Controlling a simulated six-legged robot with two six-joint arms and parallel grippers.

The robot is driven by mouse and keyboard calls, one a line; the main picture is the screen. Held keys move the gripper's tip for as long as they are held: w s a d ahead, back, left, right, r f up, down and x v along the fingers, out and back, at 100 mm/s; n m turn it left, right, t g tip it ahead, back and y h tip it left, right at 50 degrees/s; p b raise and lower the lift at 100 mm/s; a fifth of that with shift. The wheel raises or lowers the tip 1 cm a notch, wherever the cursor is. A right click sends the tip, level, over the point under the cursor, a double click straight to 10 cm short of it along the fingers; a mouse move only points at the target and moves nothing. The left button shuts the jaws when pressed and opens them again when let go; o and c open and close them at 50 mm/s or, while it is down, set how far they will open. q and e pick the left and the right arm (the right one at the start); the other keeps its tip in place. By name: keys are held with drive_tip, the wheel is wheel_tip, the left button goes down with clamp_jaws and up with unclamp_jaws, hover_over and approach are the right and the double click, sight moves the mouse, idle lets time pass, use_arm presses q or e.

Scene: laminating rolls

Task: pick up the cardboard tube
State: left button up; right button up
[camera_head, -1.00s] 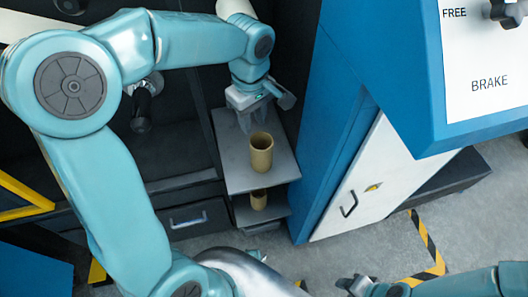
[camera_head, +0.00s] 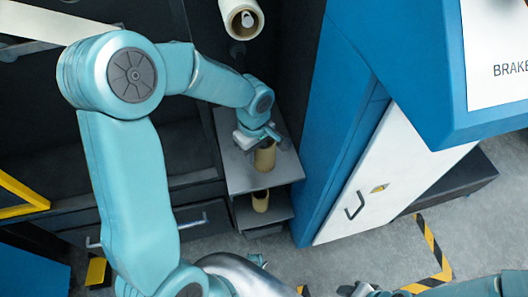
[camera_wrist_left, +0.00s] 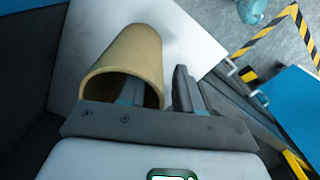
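A tan, hollow cardboard tube (camera_head: 265,158) stands upright on the upper grey shelf in the head view. My left gripper (camera_head: 258,143) is directly over its top and hides part of the rim. In the left wrist view the tube (camera_wrist_left: 128,62) shows its open end toward the camera. My left gripper (camera_wrist_left: 160,90) is open there. One finger overlaps the tube's opening and seems to be inside it; the other is outside, right of the wall, with a gap. My right gripper (camera_head: 358,289) is only partly visible at the bottom edge, its fingers unclear.
A second, similar tube (camera_head: 260,201) stands on the lower shelf (camera_head: 275,209). The upper shelf (camera_head: 238,178) has bare room left of the tube. A blue and white cabinet (camera_head: 385,175) stands close on the right. A pale roll (camera_head: 241,18) hangs above.

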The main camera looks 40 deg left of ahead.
use_arm(q)
clamp_jaws()
